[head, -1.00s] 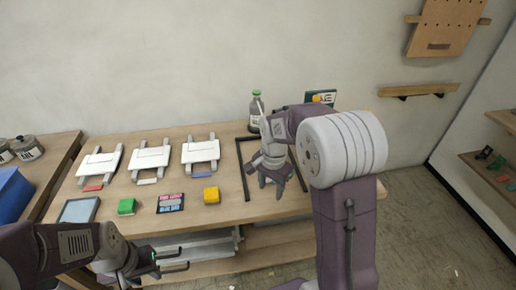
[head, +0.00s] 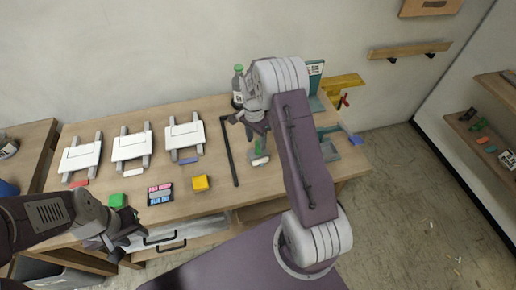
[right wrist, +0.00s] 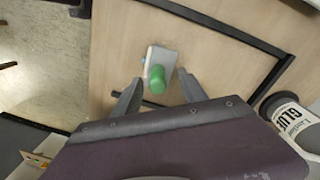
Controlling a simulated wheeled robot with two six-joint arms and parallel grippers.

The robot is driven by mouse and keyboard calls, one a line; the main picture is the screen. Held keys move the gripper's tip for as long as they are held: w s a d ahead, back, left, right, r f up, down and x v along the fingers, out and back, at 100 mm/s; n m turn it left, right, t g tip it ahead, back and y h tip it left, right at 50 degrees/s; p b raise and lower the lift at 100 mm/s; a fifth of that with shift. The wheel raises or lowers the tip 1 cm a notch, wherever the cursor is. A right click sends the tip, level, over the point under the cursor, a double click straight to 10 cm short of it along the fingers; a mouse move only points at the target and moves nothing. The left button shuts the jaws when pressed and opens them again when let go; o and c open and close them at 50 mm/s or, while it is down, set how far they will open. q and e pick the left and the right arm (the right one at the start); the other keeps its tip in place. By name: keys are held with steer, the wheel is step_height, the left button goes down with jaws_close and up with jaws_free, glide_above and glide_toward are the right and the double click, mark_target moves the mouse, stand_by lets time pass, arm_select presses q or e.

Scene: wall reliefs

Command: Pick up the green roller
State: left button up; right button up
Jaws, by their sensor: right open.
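The green roller (right wrist: 158,78) shows in the right wrist view as a green cylinder by a pale, flat piece. It lies on the wooden table, between the picture positions of my right gripper's fingertips. In the head view the green roller (head: 259,147) is partly hidden under my right gripper (head: 250,130). My right gripper (right wrist: 159,77) is open and empty, seemingly above the roller; I see no contact. My left gripper (head: 118,238) is at the table's front edge, far left of the roller; its jaw state is unclear.
A dark frame (head: 229,150) lies left of the roller. A glue bottle (right wrist: 285,112) stands nearby.

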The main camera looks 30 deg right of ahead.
mark_target(258, 151)
steer(key=shift+s+f, duration=0.1)
steer(key=shift+f, duration=0.05)
steer(key=shift+s+d+f+p, duration=0.2)
steer(key=shift+f+p, duration=0.25)
steer(key=shift+f, duration=0.15)
steer(key=shift+s+d+f+p, duration=0.15)
steer(key=shift+f+p, duration=0.3)
steer(key=shift+f, duration=0.1)
step_height(258, 151, down, 2)
steer(key=shift+w+d, duration=0.1)
steer(key=shift+w, duration=0.05)
steer(key=shift+w+f, duration=0.15)
steer(key=shift+w, duration=0.05)
steer(key=shift+s, duration=0.2)
jaws_close()
arm_select(q)
steer(key=shift+s+a+r, duration=0.1)
steer(key=shift+s+r, duration=0.1)
steer(key=shift+r, duration=0.3)
steer(key=shift+s+a+r, duration=0.1)
steer(key=shift+s+r, duration=0.05)
steer(key=shift+r, duration=0.35)
arm_select(e)
steer(key=shift+w, duration=0.1)
arm_select(q)
steer(key=shift+f, duration=0.1)
arm_select(e)
steer(key=shift+r, duration=0.2)
